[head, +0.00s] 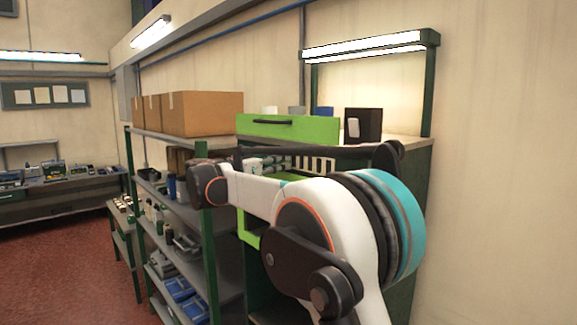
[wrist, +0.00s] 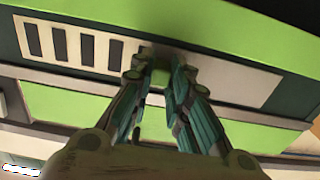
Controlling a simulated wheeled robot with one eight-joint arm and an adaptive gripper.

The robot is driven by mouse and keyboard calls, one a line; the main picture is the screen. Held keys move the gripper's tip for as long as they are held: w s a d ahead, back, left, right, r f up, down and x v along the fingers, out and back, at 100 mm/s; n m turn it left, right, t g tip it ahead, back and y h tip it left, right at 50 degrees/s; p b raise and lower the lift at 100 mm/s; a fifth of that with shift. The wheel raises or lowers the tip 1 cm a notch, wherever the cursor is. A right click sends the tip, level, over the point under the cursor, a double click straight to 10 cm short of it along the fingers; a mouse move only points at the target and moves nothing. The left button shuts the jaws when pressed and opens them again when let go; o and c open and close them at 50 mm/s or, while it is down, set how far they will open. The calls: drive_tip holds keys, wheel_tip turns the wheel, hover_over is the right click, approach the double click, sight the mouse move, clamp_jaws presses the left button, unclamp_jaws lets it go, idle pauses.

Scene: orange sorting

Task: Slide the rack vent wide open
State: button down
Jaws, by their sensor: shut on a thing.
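The rack vent is a long strip in a green front panel. My gripper is shut on a small green knob (wrist: 159,77) at the strip, with a teal-padded finger on each side. In the head view, the vent slots (head: 318,164) show just above my white arm. My arm partly hides the panel, and the grip on the knob is not clear there.
A green drawer front (head: 290,129) with a black handle is above the vent. A dark box (head: 362,125) stands on the top at right. A grey shelf rack (head: 180,146) with cardboard boxes (head: 205,113) and small goods stands to the left. The wall is close at right.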

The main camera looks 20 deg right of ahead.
drive_tip(key=shift+w+a, duration=0.2)
drive_tip(key=shift+w, duration=0.25)
drive_tip(key=c, duration=1.5)
unclamp_jaws()
drive_tip(key=shift+a, duration=0.1)
drive_tip(key=v, duration=1.1)
drive_tip(key=shift+s+a+f, duration=0.1)
drive_tip(key=shift+s+a, duration=0.05)
drive_tip(key=shift+a, duration=0.2)
